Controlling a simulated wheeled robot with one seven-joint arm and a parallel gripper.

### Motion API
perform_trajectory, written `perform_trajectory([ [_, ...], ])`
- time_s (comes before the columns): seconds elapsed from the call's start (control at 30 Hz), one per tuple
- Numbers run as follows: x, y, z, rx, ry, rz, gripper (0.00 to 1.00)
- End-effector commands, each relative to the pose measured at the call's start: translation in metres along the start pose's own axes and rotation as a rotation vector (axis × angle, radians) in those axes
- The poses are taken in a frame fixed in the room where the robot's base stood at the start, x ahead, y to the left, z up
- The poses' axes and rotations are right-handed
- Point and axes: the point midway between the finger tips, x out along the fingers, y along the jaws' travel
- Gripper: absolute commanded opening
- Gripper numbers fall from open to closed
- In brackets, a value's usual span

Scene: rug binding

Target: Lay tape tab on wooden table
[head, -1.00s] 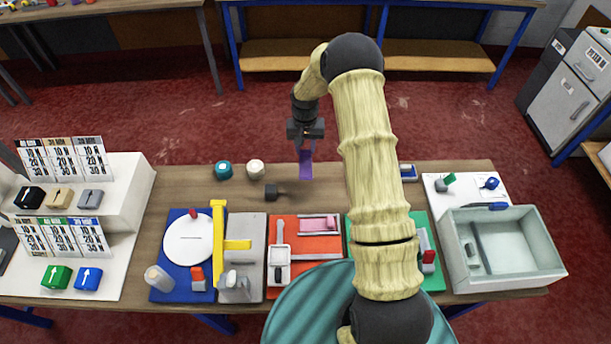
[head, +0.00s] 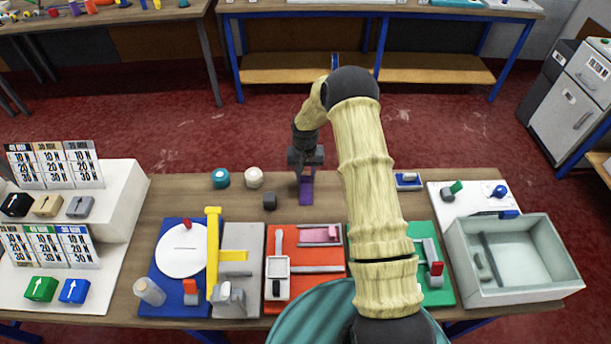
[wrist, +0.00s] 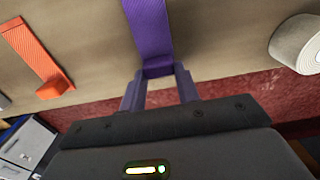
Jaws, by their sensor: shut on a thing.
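The purple tape tab (head: 306,192) is at the back edge of the wooden table (head: 350,183). My gripper (head: 305,166) is shut on its far end. In the wrist view, my fingers (wrist: 160,88) pinch the turned-up end of the tape tab (wrist: 149,28). Its long flat part stretches away over the tabletop (wrist: 215,35). The strip is very close to the wood and seems to lie along it; I cannot tell whether all of it touches.
An orange tape strip (wrist: 36,52) and a white roll (wrist: 300,43) flank the tab in the wrist view. Coloured boards, including a red one (head: 318,281), fill the table's front.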

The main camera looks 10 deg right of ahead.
Motion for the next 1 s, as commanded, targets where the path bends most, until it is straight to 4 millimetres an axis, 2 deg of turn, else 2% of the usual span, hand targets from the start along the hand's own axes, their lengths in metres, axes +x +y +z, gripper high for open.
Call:
perform_trajectory([
  [0.33, 0.003, 0.000, 0.000, 0.000, 0.001, 0.000, 0.10],
  [0.37, 0.002, 0.000, 0.000, 0.000, 0.001, 0.000, 0.34],
  [0.47, 0.002, 0.000, 0.000, 0.000, 0.001, 0.000, 0.53],
  [0.83, -0.002, 0.000, 0.000, 0.000, 0.001, 0.000, 0.54],
  [1.0, -0.022, 0.000, -0.001, -0.001, 0.001, 0.001, 0.54],
])
